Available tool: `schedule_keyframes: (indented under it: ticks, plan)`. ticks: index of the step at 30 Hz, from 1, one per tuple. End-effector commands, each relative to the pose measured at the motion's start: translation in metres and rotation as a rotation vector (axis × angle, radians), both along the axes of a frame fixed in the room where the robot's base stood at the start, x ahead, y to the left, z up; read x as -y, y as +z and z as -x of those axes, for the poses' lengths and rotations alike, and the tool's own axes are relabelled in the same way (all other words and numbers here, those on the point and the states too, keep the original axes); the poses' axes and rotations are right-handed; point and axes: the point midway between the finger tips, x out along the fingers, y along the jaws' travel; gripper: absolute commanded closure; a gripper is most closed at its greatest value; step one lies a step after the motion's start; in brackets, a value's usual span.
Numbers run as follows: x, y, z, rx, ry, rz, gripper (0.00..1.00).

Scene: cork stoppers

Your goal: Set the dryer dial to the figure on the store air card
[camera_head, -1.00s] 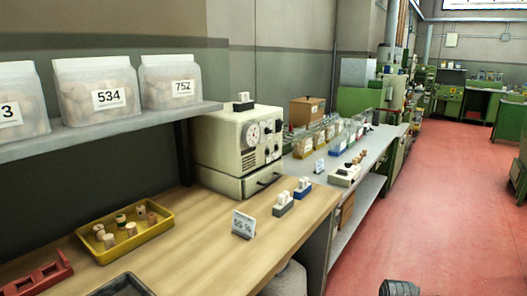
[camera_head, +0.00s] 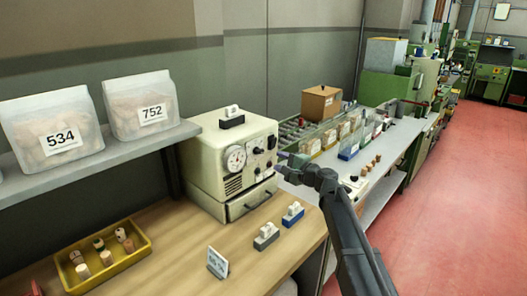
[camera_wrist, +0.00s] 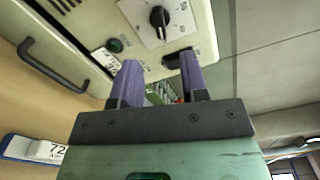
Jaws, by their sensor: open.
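The cream dryer (camera_head: 207,159) stands on the bench, with a round white gauge (camera_head: 236,158) on its front and dark controls to the right of it. In the wrist view a black pointer dial (camera_wrist: 159,17) sits on a white scale plate, beyond my fingertips. My gripper (camera_wrist: 160,82) has two purple fingers, apart and empty, close to the dryer front and not around the dial. In the head view my gripper (camera_head: 286,163) is at the dryer's right front. A white card (camera_head: 217,263) stands on the bench; its figure is too slanted to read now.
Blocks in a grey holder (camera_head: 266,236) and a blue holder (camera_head: 292,214) stand before the dryer. A drawer handle (camera_wrist: 50,65) juts out below the dryer front. A yellow tray (camera_head: 139,257) of corks is at left. Bagged corks (camera_head: 139,104) fill the shelf.

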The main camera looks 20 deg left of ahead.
Motion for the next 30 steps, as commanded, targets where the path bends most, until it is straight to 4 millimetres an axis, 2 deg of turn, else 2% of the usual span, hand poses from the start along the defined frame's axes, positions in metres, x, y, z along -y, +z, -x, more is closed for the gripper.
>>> schedule_keyframes:
  ticks: [6,12,16,22,28,30]
  plan:
    - [-0.048,0.0,-0.021,0.002,0.002,0.001,0.6]
    - [-0.082,0.0,-0.034,0.001,0.002,0.002,0.6]
    - [-0.089,0.0,-0.036,0.002,0.002,0.002,0.6]
    - [-0.089,0.0,-0.036,0.002,0.001,0.003,0.6]
    - [-0.089,0.0,-0.036,0.002,0.002,0.002,0.89]
    - [-0.089,0.0,-0.036,0.002,0.001,0.003,0.92]
